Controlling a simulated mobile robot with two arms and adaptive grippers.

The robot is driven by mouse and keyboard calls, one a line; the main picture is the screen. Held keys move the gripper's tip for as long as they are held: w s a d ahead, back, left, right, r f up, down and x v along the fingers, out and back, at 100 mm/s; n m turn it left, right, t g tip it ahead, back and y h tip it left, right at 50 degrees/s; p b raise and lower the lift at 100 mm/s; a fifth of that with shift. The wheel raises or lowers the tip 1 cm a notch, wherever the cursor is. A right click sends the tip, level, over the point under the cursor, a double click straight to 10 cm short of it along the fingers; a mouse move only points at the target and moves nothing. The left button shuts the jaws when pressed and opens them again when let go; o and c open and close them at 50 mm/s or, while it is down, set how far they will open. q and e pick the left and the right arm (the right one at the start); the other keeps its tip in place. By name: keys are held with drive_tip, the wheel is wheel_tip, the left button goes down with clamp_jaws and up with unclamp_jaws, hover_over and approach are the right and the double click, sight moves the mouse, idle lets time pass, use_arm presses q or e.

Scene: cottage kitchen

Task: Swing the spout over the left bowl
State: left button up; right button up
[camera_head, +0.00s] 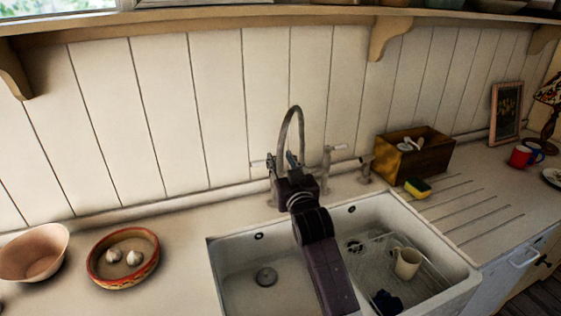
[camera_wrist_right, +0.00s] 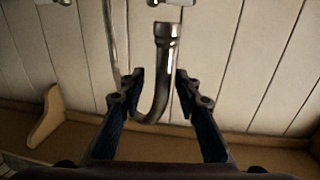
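The grey metal gooseneck spout (camera_head: 283,124) rises at the back of the white double sink, near its middle. My right gripper (camera_head: 281,161) is at the spout, with my arm reaching across the sink. In the right wrist view the gripper (camera_wrist_right: 160,88) is open, its two fingers on either side of the curved spout (camera_wrist_right: 166,62). I cannot tell whether either finger touches it. The left bowl (camera_head: 238,286) is empty, with its drain visible. My arm hides most of the divider and the spout's end in the head view. My left gripper is out of view.
The right bowl holds a wire rack (camera_head: 371,262), a cream mug (camera_head: 406,263) and a dark item (camera_head: 386,302). A wooden box (camera_head: 430,160) and sponge (camera_head: 417,188) stand at right. A garlic dish (camera_head: 98,274) and pinkish bowl (camera_head: 35,253) stand at left.

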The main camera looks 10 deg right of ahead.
drive_tip(key=s+d, duration=0.1)
drive_tip(key=s, duration=1.1)
drive_tip(key=shift+d, duration=0.1)
